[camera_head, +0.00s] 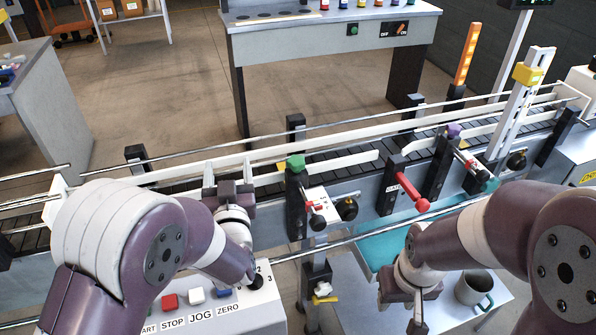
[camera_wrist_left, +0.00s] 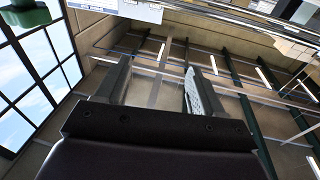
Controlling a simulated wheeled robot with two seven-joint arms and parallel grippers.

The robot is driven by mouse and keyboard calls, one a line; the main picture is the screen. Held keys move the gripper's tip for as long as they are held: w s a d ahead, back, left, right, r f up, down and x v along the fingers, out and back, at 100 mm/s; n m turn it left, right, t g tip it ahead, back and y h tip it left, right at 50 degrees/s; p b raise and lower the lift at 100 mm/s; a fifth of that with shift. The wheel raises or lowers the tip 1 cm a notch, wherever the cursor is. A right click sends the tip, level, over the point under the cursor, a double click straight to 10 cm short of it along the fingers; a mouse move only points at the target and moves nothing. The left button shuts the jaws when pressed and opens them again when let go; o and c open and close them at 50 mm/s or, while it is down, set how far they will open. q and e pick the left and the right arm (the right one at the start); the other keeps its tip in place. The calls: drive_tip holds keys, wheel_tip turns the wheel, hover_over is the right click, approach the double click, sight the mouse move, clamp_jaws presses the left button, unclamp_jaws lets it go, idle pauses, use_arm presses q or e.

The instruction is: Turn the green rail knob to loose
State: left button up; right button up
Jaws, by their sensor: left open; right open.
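The green rail knob (camera_head: 295,162) sits on top of a black post beside the conveyor, in the middle of the head view. My left gripper (camera_head: 228,178) is open and empty, with its fingers pointing up, to the left of the knob and apart from it. Its two spread fingers (camera_wrist_left: 158,88) show in the left wrist view with nothing between them. A green part at the top left corner of that view looks like the knob (camera_wrist_left: 12,22), cut off by the edge. My right gripper (camera_head: 404,308) is open low in the head view, its tips hard to make out.
The conveyor (camera_head: 345,163) runs across behind the posts, with metal rails. A red lever (camera_head: 408,192) and a purple knob (camera_head: 453,130) are right of the green knob. A control box (camera_head: 215,312) stands below my left arm.

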use_arm(q)
drive_tip(key=a+m+h, duration=0.2)
drive_tip(key=h, duration=0.1)
drive_tip(key=m+g+h, duration=0.4)
drive_tip(key=m+h, duration=0.2)
drive_tip(key=h, duration=0.4)
approach(292, 167)
drive_tip(key=p+x, duration=0.2)
drive_tip(key=x, duration=1)
drive_tip(key=shift+w+r, duration=0.1)
drive_tip(key=c, duration=1)
